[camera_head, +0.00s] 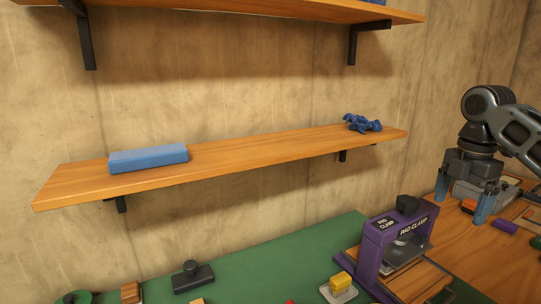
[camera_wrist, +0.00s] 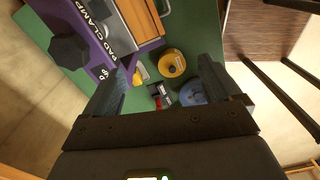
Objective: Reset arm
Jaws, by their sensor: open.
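My gripper (camera_head: 463,205) is at the right of the head view, pointing down over the wooden table, its two blue fingers spread apart. In the wrist view my gripper (camera_wrist: 163,82) shows its fingers wide apart with nothing held between them. Below and beyond the gap lie a yellow round object (camera_wrist: 172,63), a blue round object (camera_wrist: 192,93) and a small dark and red item (camera_wrist: 160,96), all on a green surface.
A purple pad clamp (camera_head: 375,240) stands left of my gripper; it also shows in the wrist view (camera_wrist: 95,48). A wall shelf (camera_head: 250,155) holds a blue block (camera_head: 149,158) and a dark blue object (camera_head: 363,124). A green mat (camera_head: 270,262) carries several small items.

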